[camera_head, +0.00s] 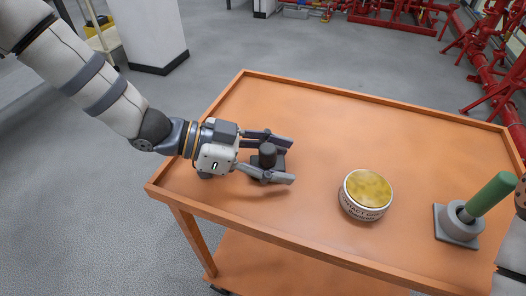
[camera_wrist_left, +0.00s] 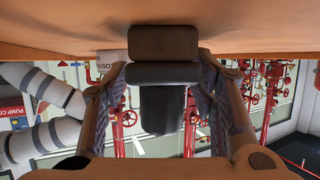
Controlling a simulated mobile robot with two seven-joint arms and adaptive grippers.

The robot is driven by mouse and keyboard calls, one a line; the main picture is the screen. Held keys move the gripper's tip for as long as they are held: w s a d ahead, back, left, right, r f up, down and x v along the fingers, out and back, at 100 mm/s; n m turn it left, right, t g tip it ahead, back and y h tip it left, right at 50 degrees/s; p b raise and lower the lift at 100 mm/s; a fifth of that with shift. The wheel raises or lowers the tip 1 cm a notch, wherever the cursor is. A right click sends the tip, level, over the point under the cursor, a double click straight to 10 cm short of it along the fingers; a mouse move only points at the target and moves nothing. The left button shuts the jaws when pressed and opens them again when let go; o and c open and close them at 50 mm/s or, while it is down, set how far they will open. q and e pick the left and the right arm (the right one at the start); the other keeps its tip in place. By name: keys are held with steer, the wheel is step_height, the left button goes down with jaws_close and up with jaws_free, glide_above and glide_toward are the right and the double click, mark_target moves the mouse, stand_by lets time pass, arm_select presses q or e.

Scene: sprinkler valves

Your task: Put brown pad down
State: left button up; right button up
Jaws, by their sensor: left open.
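A dark pad (camera_head: 268,154) with a short round knob on a square base rests on the orange table, near its left end. In the head view it looks dark grey-brown. My left gripper (camera_head: 290,162) is low over the table with its fingers apart, one on each side of the pad's knob. In the left wrist view the dark pad (camera_wrist_left: 163,72) sits between the two fingers, with visible gaps at both sides. My right gripper is not clearly visible.
The orange table (camera_head: 330,110) also holds a round tin with a yellow top (camera_head: 367,194) and a green-handled tool on a grey square base (camera_head: 460,226) at the right. The table's middle and back are clear. Red pipes (camera_head: 490,75) stand beyond it.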

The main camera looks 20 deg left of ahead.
arm_select(q)
steer(key=v, duration=0.4)
steer(key=p+v, duration=0.1)
steer(key=v, duration=0.2)
steer(key=p+v, duration=0.1)
steer(key=v, duration=0.3)
steer(key=shift+a+r, duration=0.15)
steer(key=shift+r, duration=0.4)
steer(key=shift+s+a, duration=0.25)
steer(key=shift+a, duration=0.1)
arm_select(e)
steer(key=shift+t, duration=0.7)
steer(key=w+r, duration=0.3)
steer(key=shift+w, duration=0.1)
